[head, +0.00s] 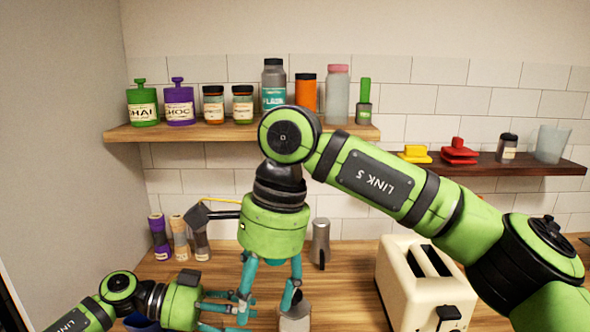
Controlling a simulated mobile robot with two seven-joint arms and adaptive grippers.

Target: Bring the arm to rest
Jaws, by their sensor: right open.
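My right arm comes in from the right, bends over the counter and points its wrist down. My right gripper (266,300) has teal fingers spread apart, open, with nothing seen between them. Its right finger is just above or in front of a metal vessel (296,316), cut off by the lower frame edge; I cannot tell whether they touch. My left gripper (238,309) lies low at the left with its teal fingers pointing right, close to the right gripper's fingers. Whether it is open or shut is unclear, as the fingers overlap in view.
A cream toaster (420,283) stands on the wooden counter (350,285) below my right forearm. A metal pot (320,242) stands behind the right gripper. Several small jars (159,238) stand at the left. A shelf (190,131) with bottles runs behind my wrist; a darker shelf (530,168) is right.

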